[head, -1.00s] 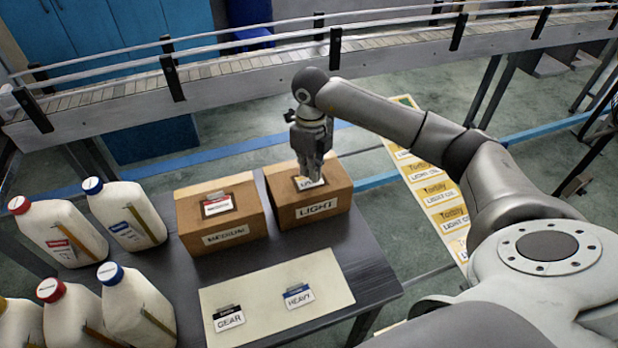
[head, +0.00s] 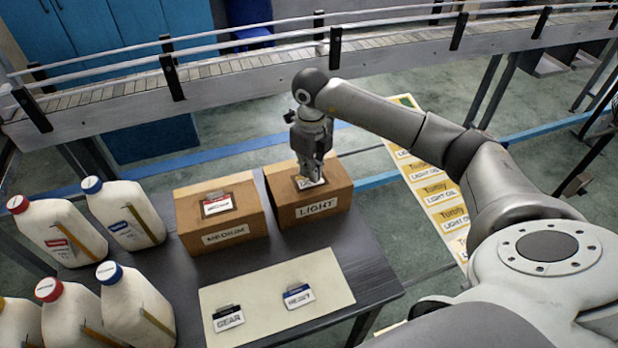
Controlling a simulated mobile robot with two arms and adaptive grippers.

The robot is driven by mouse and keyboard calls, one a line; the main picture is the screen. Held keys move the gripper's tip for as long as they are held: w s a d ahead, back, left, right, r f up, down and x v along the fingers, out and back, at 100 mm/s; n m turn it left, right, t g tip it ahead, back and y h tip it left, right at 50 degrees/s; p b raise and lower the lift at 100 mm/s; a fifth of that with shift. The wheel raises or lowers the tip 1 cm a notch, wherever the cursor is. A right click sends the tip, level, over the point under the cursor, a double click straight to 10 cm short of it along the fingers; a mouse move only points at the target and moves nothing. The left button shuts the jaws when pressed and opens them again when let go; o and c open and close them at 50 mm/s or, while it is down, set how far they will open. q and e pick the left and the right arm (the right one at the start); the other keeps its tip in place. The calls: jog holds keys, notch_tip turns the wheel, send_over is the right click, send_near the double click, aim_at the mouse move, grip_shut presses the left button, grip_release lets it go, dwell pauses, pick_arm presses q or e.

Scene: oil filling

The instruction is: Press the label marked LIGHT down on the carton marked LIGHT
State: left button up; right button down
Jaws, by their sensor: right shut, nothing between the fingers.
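The carton marked LIGHT (head: 330,205) stands on the dark table, with its name on the front face. The LIGHT label (head: 309,183) lies on the carton's top, partly hidden by my right gripper. My right gripper (head: 313,180) points down over the label with its fingers shut and nothing held. Its tips are at or just above the label; I cannot tell whether they touch it. My left gripper is not in view.
The MEDIUM carton (head: 222,232) with its label on top stands close on the left. A pale mat (head: 265,311) in front holds the GEAR label (head: 228,318) and HEAVY label (head: 298,296). Several white jugs (head: 62,230) stand at left. A conveyor (head: 250,75) runs behind.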

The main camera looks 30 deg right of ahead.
jog(key=shift+f+b, duration=0.6)
jog(key=shift+f, duration=0.3)
jog(key=shift+r, duration=0.15)
dwell(0.5)
notch_tip(320, 180, up, 8)
jog(key=p, duration=0.5)
dwell(0.5)
dwell(0.4)
